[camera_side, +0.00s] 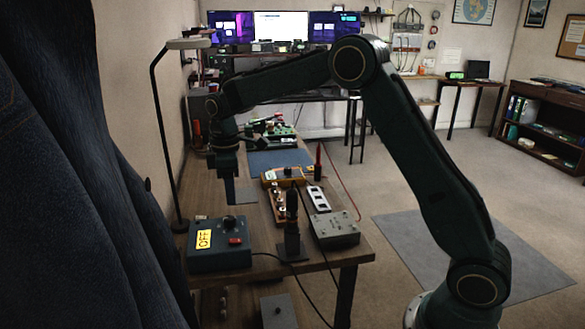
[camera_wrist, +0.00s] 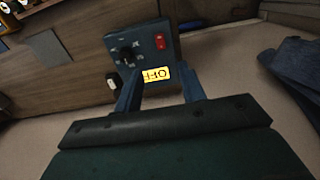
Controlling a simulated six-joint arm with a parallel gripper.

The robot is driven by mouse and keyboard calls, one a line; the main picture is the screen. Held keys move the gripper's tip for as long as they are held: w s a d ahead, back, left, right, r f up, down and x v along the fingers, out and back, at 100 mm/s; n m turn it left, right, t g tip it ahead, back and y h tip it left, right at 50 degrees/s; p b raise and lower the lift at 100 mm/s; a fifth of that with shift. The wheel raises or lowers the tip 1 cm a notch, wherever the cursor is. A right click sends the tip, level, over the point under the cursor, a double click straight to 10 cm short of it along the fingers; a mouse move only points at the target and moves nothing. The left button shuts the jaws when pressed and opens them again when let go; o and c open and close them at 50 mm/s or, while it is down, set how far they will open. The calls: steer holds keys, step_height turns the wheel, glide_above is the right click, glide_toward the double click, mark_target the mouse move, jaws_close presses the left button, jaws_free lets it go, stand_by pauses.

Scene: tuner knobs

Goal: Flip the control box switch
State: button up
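The control box (camera_side: 240,258) is a blue-teal box near the front of the wooden table. Nothing shows between the fingertips. The switch's exact tilt is too small to tell.
A grey box (camera_side: 336,228) stands right of the control box, with a dark upright device (camera_side: 292,235) between them. A lamp pole (camera_side: 166,150) rises on the left. A cable runs from the box. Several small parts lie farther back on the table.

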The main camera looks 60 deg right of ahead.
mark_target(236, 240)
steer(key=shift+f, duration=0.1)
step_height(236, 240, down, 14)
steer(key=shift+r, duration=0.2)
stand_by(0.6)
